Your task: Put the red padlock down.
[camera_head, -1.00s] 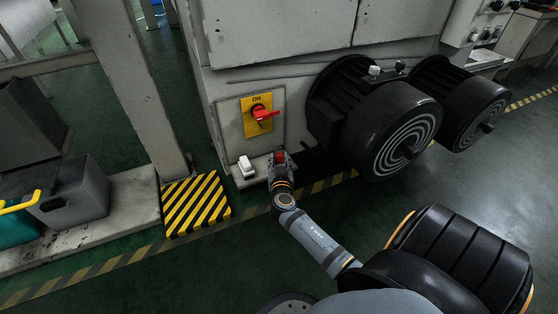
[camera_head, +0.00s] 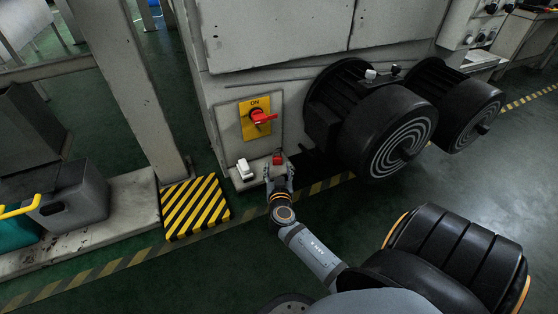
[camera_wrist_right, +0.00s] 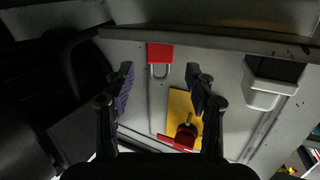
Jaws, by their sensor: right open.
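The red padlock (camera_head: 277,159) sits on the ledge (camera_head: 256,178) at the foot of the grey machine, below the red switch. In the right wrist view the padlock (camera_wrist_right: 160,53) shows its red body and metal shackle, straight ahead of the fingers. My right gripper (camera_head: 279,171) is open, with its fingers spread and the padlock in line with the gap between them. In the right wrist view the gripper (camera_wrist_right: 160,85) holds nothing. My left gripper is not in view.
A red rotary switch (camera_head: 260,117) on a yellow ON plate (camera_head: 248,126) is above the ledge. A white block (camera_head: 245,168) stands left of the padlock. Black motors (camera_head: 400,135) jut out at the right. A striped yellow-black plate (camera_head: 195,207) lies at the left.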

